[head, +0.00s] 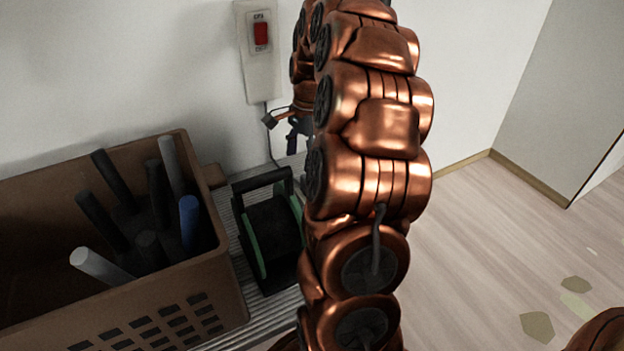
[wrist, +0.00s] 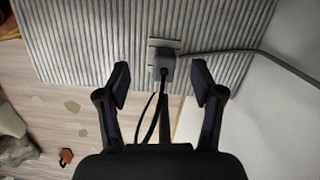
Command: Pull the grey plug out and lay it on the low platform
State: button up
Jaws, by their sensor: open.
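My gripper (wrist: 160,68) is open, with one finger on each side of the plug and a gap on both sides. In the head view my gripper (head: 297,138) is mostly hidden behind my copper arm. The ribbed low platform (head: 284,306) shows beneath the brown crate; the plug is not clear there.
A brown crate (head: 205,304) with several tool handles stands at the left. A black and green holder (head: 270,228) stands beside it, close to my arm. A wall plate with a red switch (head: 260,33) is above. Floor at the right is mostly open.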

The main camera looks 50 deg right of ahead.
jog(key=shift+m, duration=0.9)
jog(key=d+f+b, duration=0.1)
jog(key=d+f, duration=0.3)
jog(key=shift+s+b, duration=0.15)
jog(key=shift+b, duration=0.2)
jog(key=shift+w+a+f+b, duration=0.15)
jog(key=shift+f+b, duration=0.35)
jog(key=shift+f, duration=0.75)
jog(key=shift+a+f+b, duration=0.25)
jog(key=shift+f+b, duration=0.2)
jog(key=shift+f, duration=0.85)
jog(key=shift+w+a+f+b, duration=0.15)
jog(key=shift+f+b, duration=0.35)
jog(key=shift+f, duration=0.75)
jog(key=shift+s, duration=0.1)
jog(key=shift+r, duration=0.1)
grip_shut()
